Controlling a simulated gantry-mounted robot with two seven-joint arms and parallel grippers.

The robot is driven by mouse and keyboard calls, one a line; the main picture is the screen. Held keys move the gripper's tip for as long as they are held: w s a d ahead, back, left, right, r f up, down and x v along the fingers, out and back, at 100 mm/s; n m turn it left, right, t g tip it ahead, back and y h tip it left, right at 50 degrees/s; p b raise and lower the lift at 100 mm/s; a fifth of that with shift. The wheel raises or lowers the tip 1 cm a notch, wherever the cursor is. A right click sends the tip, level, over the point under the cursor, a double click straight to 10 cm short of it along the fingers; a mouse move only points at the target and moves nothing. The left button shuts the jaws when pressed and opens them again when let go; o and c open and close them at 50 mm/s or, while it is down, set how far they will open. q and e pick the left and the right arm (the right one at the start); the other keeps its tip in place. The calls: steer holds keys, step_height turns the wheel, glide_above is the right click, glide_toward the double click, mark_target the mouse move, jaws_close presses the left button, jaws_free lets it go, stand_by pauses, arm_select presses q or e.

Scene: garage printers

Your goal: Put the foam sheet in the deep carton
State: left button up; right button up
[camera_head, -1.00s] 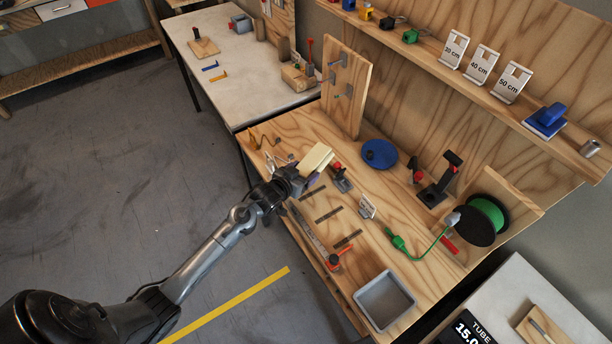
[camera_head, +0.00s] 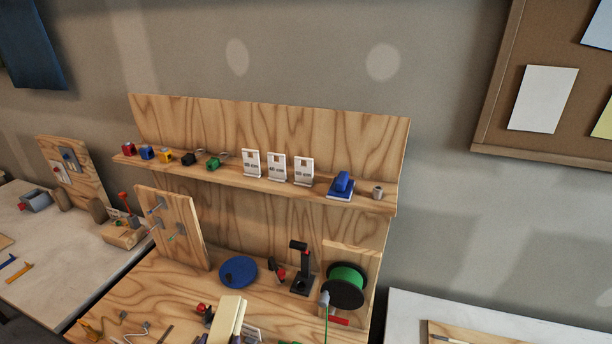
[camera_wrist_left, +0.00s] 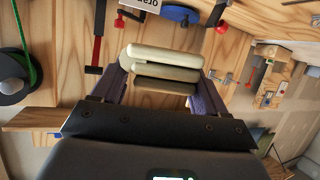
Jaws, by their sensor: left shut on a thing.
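A cream, block-like piece that looks like the foam sheet (camera_head: 228,320) stands at the bottom edge of the head view, above the workbench. In the left wrist view the foam sheet (camera_wrist_left: 165,58) sits between the two purple-grey fingers of my left gripper (camera_wrist_left: 165,75). That gripper is shut on it, and the sheet shows as stacked pale and darker bands. In the head view the gripper is mostly cut off by the lower edge. The deep carton is not visible in either view. My right gripper is not in view.
The wooden workbench (camera_head: 130,295) carries a blue disc (camera_head: 238,271), a black stand (camera_head: 302,270) and a green spool (camera_head: 346,287). A shelf (camera_head: 230,180) above holds several small items and signs. A peg panel (camera_head: 172,228) stands left; pale tables flank the bench.

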arm_select(q)
steer(key=shift+s+d+r, duration=0.3)
steer(key=shift+d+r, duration=0.05)
steer(key=shift+r, duration=0.15)
steer(key=shift+s+a+r+y, duration=0.15)
steer(key=shift+a+r+y, duration=0.05)
steer(key=shift+y, duration=0.1)
steer(key=s+r+p, duration=0.4)
steer(key=r+p, duration=0.7)
steer(key=p, duration=0.2)
steer(key=s+r+p, duration=0.4)
steer(key=r+p, duration=0.7)
steer(key=p, duration=0.2)
steer(key=shift+s+a+r, duration=0.2)
steer(key=shift+s+r, duration=0.1)
steer(key=shift+s, duration=0.05)
